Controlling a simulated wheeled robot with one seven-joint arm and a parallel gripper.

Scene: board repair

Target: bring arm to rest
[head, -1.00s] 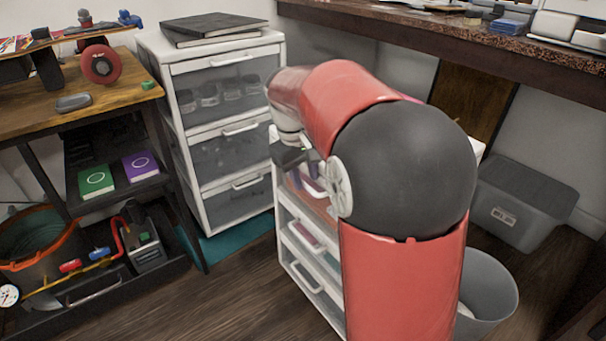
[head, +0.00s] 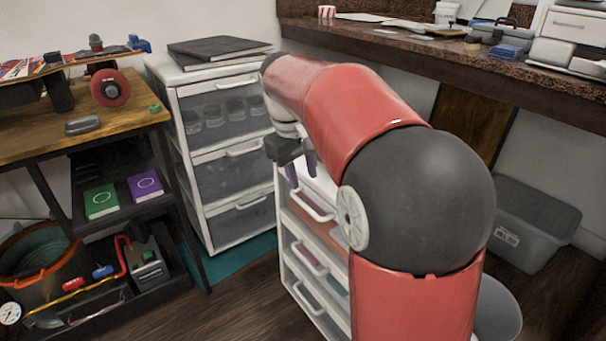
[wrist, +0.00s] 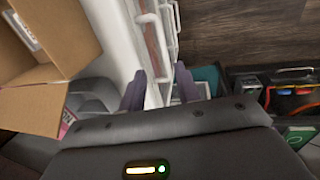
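My red and black arm fills the middle right of the head view, bent at the elbow. My gripper (head: 299,166) hangs at its far end, with dark purple fingers pointing down, above the near white drawer unit. In the wrist view my gripper (wrist: 160,78) has its two fingers spread apart with nothing held between them. The near drawer unit (head: 310,262) is partly hidden behind my arm; its white edge also shows past the fingers in the wrist view (wrist: 118,40).
A workbench (head: 130,118) with a skateboard (head: 45,66) stands at left, above shelves with books and tools. A taller drawer unit (head: 222,68) stands beside it. A counter (head: 400,40), grey bin (head: 530,225) and waste bin (head: 500,305) are at right. An open cardboard box (wrist: 45,70) is in the wrist view.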

